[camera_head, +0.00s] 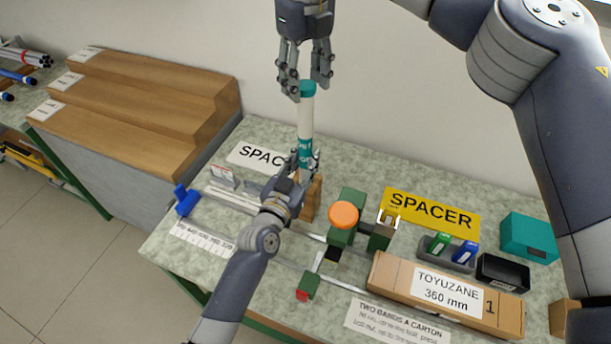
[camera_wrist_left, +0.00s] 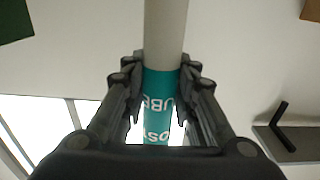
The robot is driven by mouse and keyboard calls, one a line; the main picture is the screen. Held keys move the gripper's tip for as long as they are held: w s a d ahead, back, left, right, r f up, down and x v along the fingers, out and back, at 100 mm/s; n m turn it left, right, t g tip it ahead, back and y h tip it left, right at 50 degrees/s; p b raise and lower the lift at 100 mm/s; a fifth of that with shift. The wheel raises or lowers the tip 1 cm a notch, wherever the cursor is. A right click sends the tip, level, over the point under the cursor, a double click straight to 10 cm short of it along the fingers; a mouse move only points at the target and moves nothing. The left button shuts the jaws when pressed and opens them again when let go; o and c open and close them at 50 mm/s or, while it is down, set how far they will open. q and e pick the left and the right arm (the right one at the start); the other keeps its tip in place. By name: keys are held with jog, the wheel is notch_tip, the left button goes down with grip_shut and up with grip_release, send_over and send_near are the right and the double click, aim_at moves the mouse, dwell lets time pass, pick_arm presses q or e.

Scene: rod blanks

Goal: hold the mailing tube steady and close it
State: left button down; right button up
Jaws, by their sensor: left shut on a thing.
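The mailing tube (camera_head: 305,118) is white with a teal lettered band and stands upright above the bench. My left gripper (camera_head: 303,165) is shut around its lower part; the left wrist view shows the fingers on both sides of the teal band (camera_wrist_left: 158,105). A teal cap (camera_head: 307,88) is at the tube's top end, and I cannot tell how far it is seated. My right gripper (camera_head: 307,92) comes down from above with its fingers on either side of the cap. Whether they press on it is unclear. The tube's bottom is hidden behind my left gripper.
A wooden block (camera_head: 312,198) stands just behind my left gripper. A green fixture with an orange knob (camera_head: 343,215) is to its right. A long carton (camera_head: 447,296), a grey tray (camera_head: 447,252) and a teal box (camera_head: 529,238) occupy the right side. Wooden steps (camera_head: 150,105) stand left.

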pick_arm(q)
jog(key=shift+f, duration=0.1)
pick_arm(e)
jog(key=shift+r, duration=0.1)
notch_tip(320, 180, up, 12)
dwell(0.7)
pick_arm(q)
jog(key=c, duration=1.2)
grip_release()
jog(key=shift+s, duration=0.1)
jog(key=v, duration=1.1)
jog(key=shift+s+a, duration=0.15)
jog(key=shift+s, duration=0.25)
